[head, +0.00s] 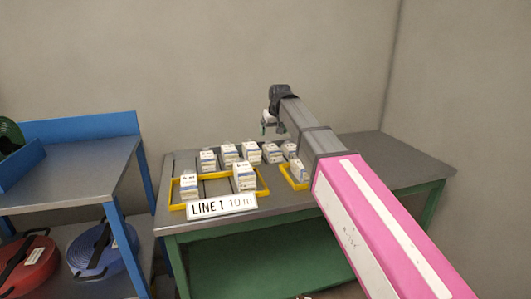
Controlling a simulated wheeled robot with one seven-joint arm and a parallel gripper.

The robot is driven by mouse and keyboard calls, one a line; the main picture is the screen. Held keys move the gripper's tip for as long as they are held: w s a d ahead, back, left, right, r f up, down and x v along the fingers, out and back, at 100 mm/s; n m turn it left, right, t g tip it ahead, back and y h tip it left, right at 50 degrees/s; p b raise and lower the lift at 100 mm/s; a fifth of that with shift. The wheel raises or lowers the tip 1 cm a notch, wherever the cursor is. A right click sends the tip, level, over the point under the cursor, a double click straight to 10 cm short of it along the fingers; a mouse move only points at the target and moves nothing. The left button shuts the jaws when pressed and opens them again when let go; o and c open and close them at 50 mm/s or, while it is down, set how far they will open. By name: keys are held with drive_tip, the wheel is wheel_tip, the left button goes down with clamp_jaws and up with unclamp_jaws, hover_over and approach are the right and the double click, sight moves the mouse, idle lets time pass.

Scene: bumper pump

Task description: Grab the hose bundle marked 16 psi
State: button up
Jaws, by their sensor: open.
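Coiled hose bundles are at the left. A blue one (88,258) and a red one (22,268), both with dark straps, lie on the lower shelf of the blue-framed bench. Part of a green one (8,132) shows on the upper level at the left edge. The labels on the red and blue ones are too small to read, so I cannot tell which is marked 16 psi. My gripper (266,130) is open, pointing down above the back of the green-legged table, far to the right of the bundles. Its fingers are small and partly hidden in this view.
The green-legged table (365,182) carries several small white boxes (244,178), yellow frames (180,207) and a "LINE 1 10 m" sign (222,205). The blue-framed bench (85,160) has a mostly clear top. Walls close off the back and right.

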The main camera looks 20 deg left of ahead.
sight(272, 147)
drive_tip(key=x, duration=1)
drive_tip(key=shift+w+d+f, duration=0.15)
drive_tip(key=shift+d+f, duration=0.1)
drive_tip(key=shift+f, duration=0.15)
drive_tip(key=c, duration=1.2)
